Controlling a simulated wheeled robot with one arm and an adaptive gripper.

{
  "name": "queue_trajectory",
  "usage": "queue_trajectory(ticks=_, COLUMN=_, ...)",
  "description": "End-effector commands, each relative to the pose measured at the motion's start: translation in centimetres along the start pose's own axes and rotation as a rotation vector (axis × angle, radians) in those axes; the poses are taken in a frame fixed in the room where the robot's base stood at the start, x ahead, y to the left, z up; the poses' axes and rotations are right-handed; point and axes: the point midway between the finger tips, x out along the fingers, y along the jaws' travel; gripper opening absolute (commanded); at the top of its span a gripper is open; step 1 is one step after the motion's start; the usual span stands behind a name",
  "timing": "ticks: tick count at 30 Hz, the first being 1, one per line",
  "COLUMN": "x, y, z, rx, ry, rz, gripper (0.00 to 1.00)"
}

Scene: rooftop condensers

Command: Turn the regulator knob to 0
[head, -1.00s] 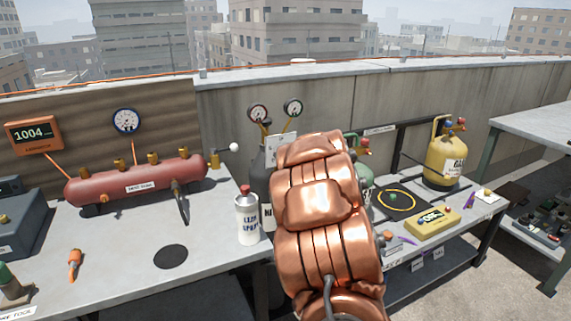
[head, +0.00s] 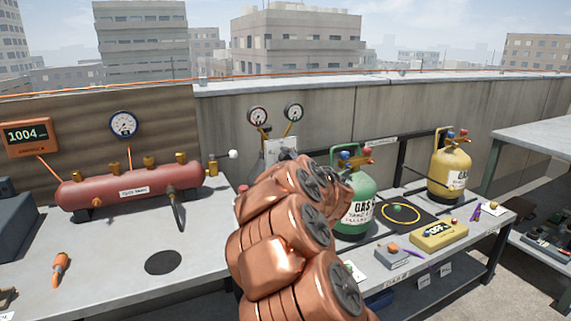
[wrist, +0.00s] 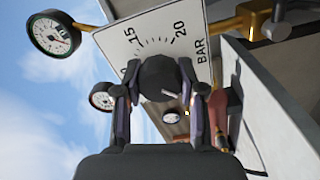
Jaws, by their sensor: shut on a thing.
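The regulator knob (wrist: 158,76) is dark and round. It sits in front of a white scale plate (wrist: 140,38) marked 15, 20 and BAR in the wrist view; the other figures are hidden. My gripper (wrist: 157,88) is shut on the knob, with one finger on each side. A short pale line shows on the knob's lower edge, but I cannot tell which figure it points to.
A green gas bottle (head: 352,200) stands just right of my arm. A red manifold (head: 130,185) with a lever lies to the left. A yellow bottle (head: 451,165) and a yellow meter (head: 439,234) are further right.

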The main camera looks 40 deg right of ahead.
Motion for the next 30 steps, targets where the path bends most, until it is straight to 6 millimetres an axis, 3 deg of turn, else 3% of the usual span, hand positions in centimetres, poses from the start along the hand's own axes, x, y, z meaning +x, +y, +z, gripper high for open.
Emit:
queue_trajectory(ticks=17, x=-0.04, y=-0.04, z=0.10, rx=-0.038, ry=-0.002, rz=-0.001, gripper=0.05)
queue_trajectory(ticks=18, x=-0.04, y=-0.04, z=0.10, rx=-0.037, ry=-0.002, rz=-0.001, gripper=0.41)
queue_trajectory(ticks=25, x=-0.02, y=-0.03, z=0.06, rx=-0.037, ry=-0.001, rz=-0.001, gripper=0.65)
queue_trajectory(ticks=30, x=-0.01, y=-0.01, z=0.02, rx=-0.037, ry=-0.001, rz=-0.001, gripper=0.65)
